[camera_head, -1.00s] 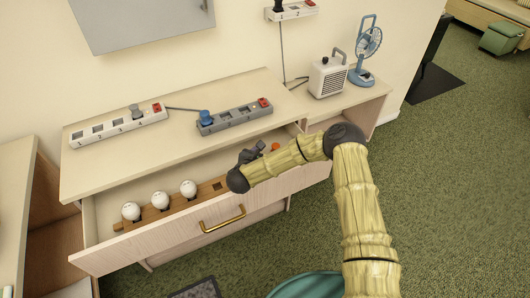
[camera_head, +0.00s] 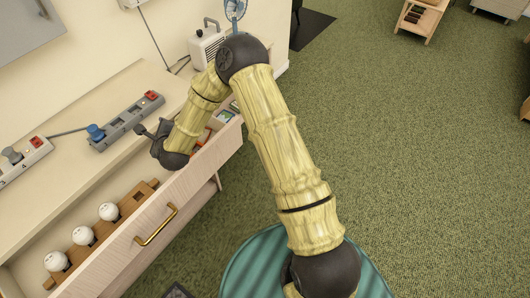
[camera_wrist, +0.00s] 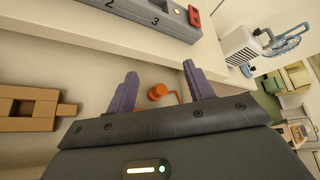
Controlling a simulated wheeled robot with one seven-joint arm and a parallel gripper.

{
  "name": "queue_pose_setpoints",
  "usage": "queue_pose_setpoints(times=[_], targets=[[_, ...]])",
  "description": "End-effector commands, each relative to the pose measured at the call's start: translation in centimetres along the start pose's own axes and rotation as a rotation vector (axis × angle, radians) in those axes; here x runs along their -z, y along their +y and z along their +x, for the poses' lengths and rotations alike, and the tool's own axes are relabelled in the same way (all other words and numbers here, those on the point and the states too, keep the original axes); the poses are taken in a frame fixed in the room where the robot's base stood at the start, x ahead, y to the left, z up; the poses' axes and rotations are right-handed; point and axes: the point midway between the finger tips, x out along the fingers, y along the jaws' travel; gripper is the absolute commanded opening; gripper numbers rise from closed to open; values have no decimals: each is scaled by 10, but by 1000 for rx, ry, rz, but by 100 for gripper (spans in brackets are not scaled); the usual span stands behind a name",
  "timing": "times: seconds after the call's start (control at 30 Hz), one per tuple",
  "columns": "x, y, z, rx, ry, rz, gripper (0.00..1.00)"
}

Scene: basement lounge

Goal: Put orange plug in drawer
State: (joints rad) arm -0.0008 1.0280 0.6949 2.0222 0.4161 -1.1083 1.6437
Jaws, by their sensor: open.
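An orange plug (camera_wrist: 157,91) with an orange cord shows in the wrist view between my fingers and beyond them. It appears to lie inside the open drawer. My gripper (camera_wrist: 160,82) is open, with nothing between its purple fingers. In the head view my gripper (camera_head: 150,131) is over the right part of the drawer (camera_head: 190,200), beside the cabinet top. The drawer is pulled out, with a brass handle (camera_head: 155,225) on its front. In the head view my wrist and arm hide part of the drawer's right end, where a bit of orange shows.
A wooden rack (camera_head: 138,199) with three white bulbs lies in the drawer's left part. On the cabinet top are a grey power strip (camera_head: 128,122) with a blue plug and a white strip (camera_head: 30,160) with a grey plug. A heater and fan (camera_wrist: 280,40) stand beyond.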

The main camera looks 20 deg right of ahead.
Motion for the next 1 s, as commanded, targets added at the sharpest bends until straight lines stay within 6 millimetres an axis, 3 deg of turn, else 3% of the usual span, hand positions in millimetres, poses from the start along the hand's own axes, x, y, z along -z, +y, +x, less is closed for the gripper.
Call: queue_pose_setpoints(times=[0.17,0.47,0.67,0.8,0.9,1.0], targets=[[6,-22,-33,-144,-30,-468,52],[54,-60,-115,-421,-39,-1176,52],[98,-86,-192,-652,-63,-1555,52],[128,-99,-255,-831,-116,-1761,52],[146,-102,-298,-951,-177,-1867,52],[158,-102,-326,-1031,-231,-1926,52]])
